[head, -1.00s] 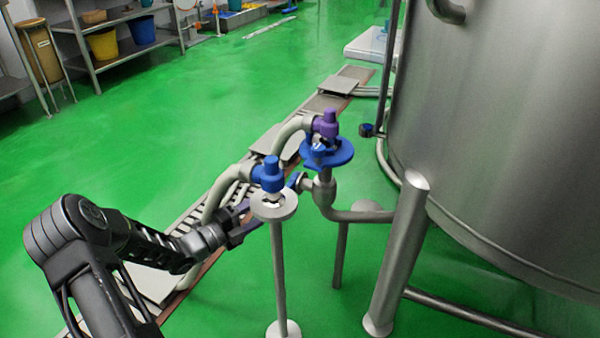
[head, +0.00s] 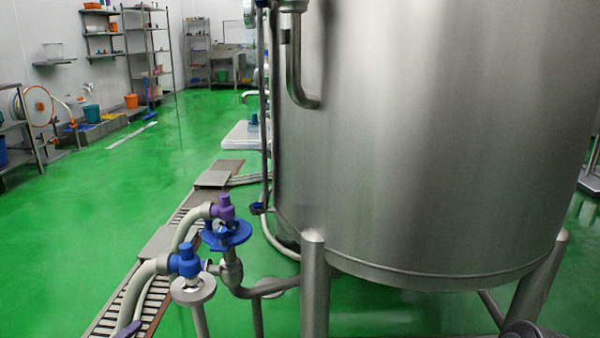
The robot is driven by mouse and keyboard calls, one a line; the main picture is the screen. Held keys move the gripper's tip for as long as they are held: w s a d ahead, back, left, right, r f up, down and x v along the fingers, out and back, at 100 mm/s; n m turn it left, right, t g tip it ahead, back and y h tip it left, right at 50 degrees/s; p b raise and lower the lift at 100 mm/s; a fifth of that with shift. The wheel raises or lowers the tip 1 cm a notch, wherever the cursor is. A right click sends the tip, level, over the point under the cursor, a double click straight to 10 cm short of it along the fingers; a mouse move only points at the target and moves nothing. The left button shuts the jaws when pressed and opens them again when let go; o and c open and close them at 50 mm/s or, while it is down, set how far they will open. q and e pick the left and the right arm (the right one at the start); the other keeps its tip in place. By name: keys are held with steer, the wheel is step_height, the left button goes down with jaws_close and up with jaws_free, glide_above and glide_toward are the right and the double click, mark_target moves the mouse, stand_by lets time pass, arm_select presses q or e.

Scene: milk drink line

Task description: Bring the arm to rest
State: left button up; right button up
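The blue-capped valve (head: 186,262) stands on a thin post at the lower left of the head view, with a pale hose joined to it. Behind it is a purple-capped valve (head: 226,212) above a blue round plate (head: 228,236). My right gripper is not in view.
A large steel tank (head: 420,130) on legs fills the right side. A grated floor drain (head: 150,285) runs along the left of the valves. Shelves (head: 150,50) and buckets stand at the back wall. The green floor (head: 75,220) at left is open.

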arm_select(q)
steer(key=s+a+f+n+g+y, duration=0.25)
steer(key=f+n+y, duration=0.35)
steer(key=f+n, duration=0.6)
steer(key=s+d+f+n+g, duration=0.1)
steer(key=d+f+n+g, duration=0.2)
steer(key=d+f+n, duration=0.35)
steer(key=s+d+f+n+g+h, duration=0.1)
steer(key=s+d+f+n+g, duration=0.3)
steer(key=s+d, duration=0.85)
steer(key=s+d+f+n+g+h, duration=0.15)
steer(key=s+d+f+g, duration=0.35)
steer(key=s+d, duration=0.8)
steer(key=d+r+p, duration=0.2)
steer(key=r+p, duration=1.6)
steer(key=d+r+g+p, duration=0.1)
steer(key=d+r+p, duration=0.1)
steer(key=r+p, duration=1.6)
steer(key=shift+w+r, duration=0.15)
steer(key=shift+r, duration=0.65)
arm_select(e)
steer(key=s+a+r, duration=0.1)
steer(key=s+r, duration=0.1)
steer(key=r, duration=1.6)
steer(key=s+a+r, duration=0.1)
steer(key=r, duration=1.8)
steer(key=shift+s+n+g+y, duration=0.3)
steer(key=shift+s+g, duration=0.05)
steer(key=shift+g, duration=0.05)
